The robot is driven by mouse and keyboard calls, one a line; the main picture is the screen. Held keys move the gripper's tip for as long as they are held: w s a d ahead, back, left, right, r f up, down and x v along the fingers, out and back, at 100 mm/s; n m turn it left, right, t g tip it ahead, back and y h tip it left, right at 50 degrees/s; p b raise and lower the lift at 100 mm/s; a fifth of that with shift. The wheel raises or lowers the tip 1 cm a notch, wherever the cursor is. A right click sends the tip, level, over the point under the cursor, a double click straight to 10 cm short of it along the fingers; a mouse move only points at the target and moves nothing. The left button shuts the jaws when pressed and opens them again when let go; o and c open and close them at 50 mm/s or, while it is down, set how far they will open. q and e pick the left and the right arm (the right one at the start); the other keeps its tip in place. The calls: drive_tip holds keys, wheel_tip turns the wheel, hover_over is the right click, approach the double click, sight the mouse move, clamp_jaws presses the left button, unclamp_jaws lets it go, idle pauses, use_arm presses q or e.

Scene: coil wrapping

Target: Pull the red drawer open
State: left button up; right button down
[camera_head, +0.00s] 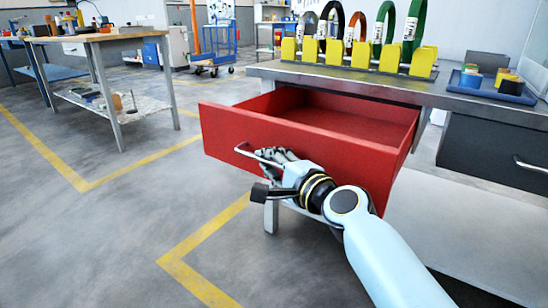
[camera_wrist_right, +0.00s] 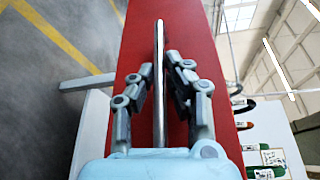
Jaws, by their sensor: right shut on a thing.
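The red drawer (camera_head: 300,138) is pulled well out from under the grey workbench (camera_head: 350,83), and its empty inside shows. Its metal bar handle (camera_head: 250,154) is on the front panel. My right gripper (camera_head: 270,157) is at the handle, shut on it. In the right wrist view the handle (camera_wrist_right: 159,80) runs between the two fingers of my right gripper (camera_wrist_right: 165,70), with the red drawer front (camera_wrist_right: 130,50) behind. My left gripper is out of view.
Yellow holders (camera_head: 335,52) with coloured coils stand on the bench, beside a blue tray (camera_head: 497,90) of small rolls. A dark drawer (camera_head: 485,150) is at the right, closed. The floor (camera_head: 110,230) in front of the drawer is clear.

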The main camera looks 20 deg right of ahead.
drive_tip(key=shift+f, duration=0.1)
drive_tip(key=c, duration=1.6)
unclamp_jaws()
drive_tip(key=shift+c, duration=0.2)
drive_tip(key=v, duration=1.2)
